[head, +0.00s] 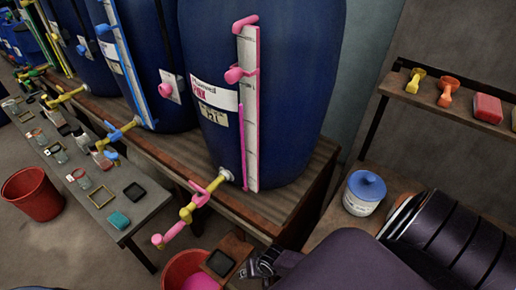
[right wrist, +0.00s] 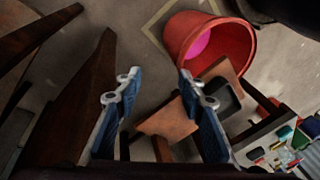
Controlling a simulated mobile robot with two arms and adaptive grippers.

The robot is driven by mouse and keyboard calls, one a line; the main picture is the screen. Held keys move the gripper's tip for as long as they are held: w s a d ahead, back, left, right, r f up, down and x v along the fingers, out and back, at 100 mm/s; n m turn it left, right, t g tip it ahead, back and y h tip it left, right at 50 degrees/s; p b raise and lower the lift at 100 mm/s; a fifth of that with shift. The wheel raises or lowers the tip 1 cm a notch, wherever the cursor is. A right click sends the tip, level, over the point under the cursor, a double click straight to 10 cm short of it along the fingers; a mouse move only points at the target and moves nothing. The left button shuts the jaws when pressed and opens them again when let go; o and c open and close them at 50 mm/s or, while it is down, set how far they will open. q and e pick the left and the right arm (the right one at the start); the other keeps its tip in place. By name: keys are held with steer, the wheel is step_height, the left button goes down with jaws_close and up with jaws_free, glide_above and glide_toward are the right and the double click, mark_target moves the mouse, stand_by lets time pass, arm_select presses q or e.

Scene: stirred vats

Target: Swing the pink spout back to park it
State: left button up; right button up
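The pink spout (head: 175,234) sticks out from a yellow valve body on the tap of the nearest blue vat (head: 272,85). Its tip hangs in front of the wooden vat bench, toward the lower left. A pink tap handle (head: 205,191) sits on the pipe behind it. My right gripper (head: 262,265) is low at the bottom of the head view, right of the spout and apart from it. In the right wrist view its fingers (right wrist: 157,82) are spread with nothing between them. The spout is not visible in that view. My left gripper is not in view.
A red bucket (head: 176,268) with pink contents stands below the spout; it also shows in the wrist view (right wrist: 185,28). A wooden stand (head: 238,247) with a dark plate is beside it, near my right gripper. A low sample table (head: 146,205) is at left.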

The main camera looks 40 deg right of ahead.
steer(key=shift+s+d+f, duration=0.25)
steer(key=shift+s+f, duration=0.5)
steer(key=shift+s, duration=0.25)
